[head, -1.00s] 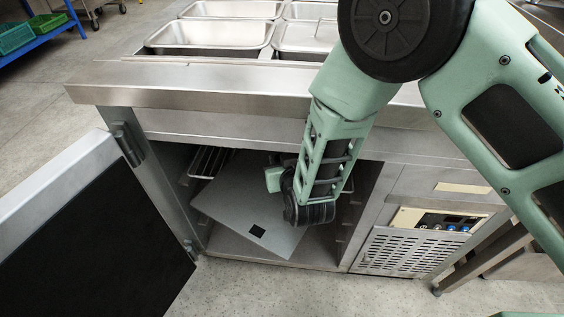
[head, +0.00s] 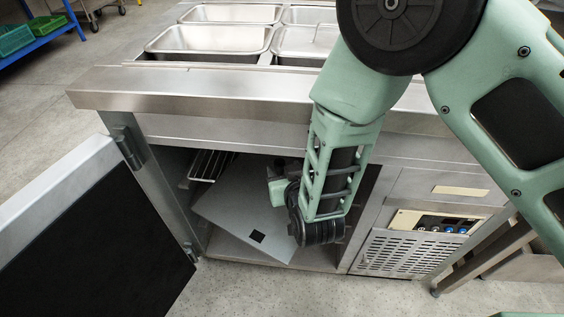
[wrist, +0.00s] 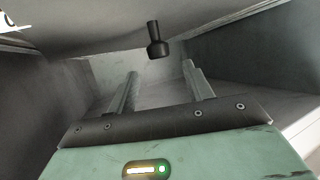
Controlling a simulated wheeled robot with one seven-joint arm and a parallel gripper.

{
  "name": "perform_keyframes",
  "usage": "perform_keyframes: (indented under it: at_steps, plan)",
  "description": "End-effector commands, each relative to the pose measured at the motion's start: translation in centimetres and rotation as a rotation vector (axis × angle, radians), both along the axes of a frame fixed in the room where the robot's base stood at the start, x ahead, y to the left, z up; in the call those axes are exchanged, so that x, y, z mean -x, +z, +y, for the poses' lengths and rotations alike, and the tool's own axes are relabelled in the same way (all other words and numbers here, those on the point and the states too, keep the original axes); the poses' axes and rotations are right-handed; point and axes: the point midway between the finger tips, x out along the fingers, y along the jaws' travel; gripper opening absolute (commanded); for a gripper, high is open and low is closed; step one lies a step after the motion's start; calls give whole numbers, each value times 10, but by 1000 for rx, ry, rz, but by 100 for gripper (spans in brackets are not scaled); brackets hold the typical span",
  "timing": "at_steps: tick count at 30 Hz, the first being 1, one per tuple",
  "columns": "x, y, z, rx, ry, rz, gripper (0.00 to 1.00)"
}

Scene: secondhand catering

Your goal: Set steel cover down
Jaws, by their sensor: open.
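The steel cover (head: 232,211) is a flat grey panel with a small black square near its front corner. It lies askew inside the open cabinet bay, its front part over the bay floor. In the wrist view, a grey sheet that looks like the cover (wrist: 95,22) fills the top, with a black knob (wrist: 157,47) standing out from it. My gripper (wrist: 160,70) is open, its two fingers apart and empty. The knob appears just past the fingertips, not between them. In the head view, my wrist hides the fingers and the cover's right part.
The cabinet door (head: 95,235) stands open at the left. A wire rack (head: 208,165) sits at the bay's left wall. The steel counter (head: 230,85) overhangs the bay, with pans (head: 205,42) set in it. A control panel (head: 430,221) is right of the bay.

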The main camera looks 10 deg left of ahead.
Motion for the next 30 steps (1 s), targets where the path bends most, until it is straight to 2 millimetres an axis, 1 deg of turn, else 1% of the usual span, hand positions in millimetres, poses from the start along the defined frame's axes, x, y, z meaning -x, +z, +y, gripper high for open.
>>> perform_keyframes:
  at_steps: [1, 6, 9, 12, 16, 23, 26, 29, 30]
  plan:
    - [11, 6, -4, 2, 4, 3, 51]
    - [40, 19, -16, 2, 3, 1, 51]
    - [52, 24, -21, 1, 1, 1, 51]
    - [60, 28, -25, 1, 0, 0, 51]
    - [64, 29, -27, 0, -1, 0, 51]
    - [64, 33, -26, -5, 2, 25, 51]
    - [63, 42, -23, -14, 15, 105, 51]
    - [68, 58, -21, -15, 47, 239, 51]
    - [72, 67, -21, -13, 67, 298, 51]
